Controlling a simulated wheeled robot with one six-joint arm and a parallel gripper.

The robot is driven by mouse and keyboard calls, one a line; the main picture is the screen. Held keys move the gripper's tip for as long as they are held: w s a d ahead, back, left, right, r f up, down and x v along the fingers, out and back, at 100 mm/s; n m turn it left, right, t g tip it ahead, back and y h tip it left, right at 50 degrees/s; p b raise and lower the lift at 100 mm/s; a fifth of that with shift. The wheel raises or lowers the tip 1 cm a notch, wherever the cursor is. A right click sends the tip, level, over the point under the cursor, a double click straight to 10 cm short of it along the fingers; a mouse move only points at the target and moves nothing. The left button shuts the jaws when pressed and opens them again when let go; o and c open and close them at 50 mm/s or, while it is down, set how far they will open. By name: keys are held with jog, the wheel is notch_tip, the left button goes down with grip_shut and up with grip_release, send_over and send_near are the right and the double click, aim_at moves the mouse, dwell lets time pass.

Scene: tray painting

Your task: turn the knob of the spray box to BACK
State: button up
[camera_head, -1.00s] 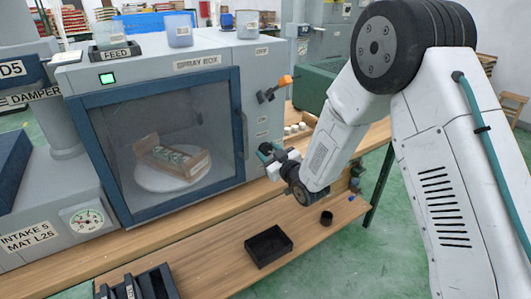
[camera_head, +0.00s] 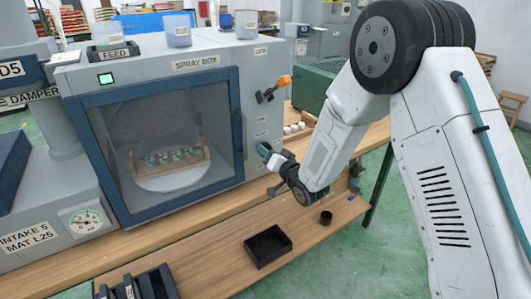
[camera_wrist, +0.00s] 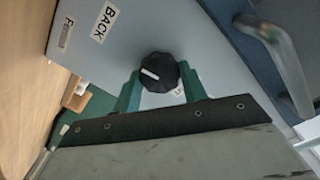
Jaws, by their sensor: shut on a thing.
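The spray box (camera_head: 205,76) stands on the bench with its glass door shut. Its black knob (camera_wrist: 160,66) is on the side panel. In the wrist view my gripper (camera_wrist: 162,84) has its green fingers closed on either side of the knob. The knob's white mark points left and slightly up in that view. The BACK label (camera_wrist: 104,24) is up and to the left of the knob. Another label near the right finger is mostly hidden. In the head view my gripper (camera_head: 266,152) is at the box's right side, and the knob is hidden there.
Inside the box a wooden tray (camera_head: 171,168) stands on a white turntable (camera_head: 170,181), long side to the door. An orange-handled lever (camera_head: 277,84) is above my gripper on the side panel. A black bin (camera_head: 268,246) and small black cup (camera_head: 326,217) are on the lower shelf.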

jog(key=shift+s+f+m, duration=0.2)
jog(key=shift+f+m, duration=0.1)
jog(key=shift+m, duration=0.5)
jog(key=shift+a, duration=0.1)
jog(key=o, duration=1)
jog(key=shift+w+r, duration=0.1)
jog(key=shift+r, duration=0.05)
jog(key=v, duration=0.7)
jog(key=shift+s+d, duration=0.25)
jog(key=shift+s, duration=0.1)
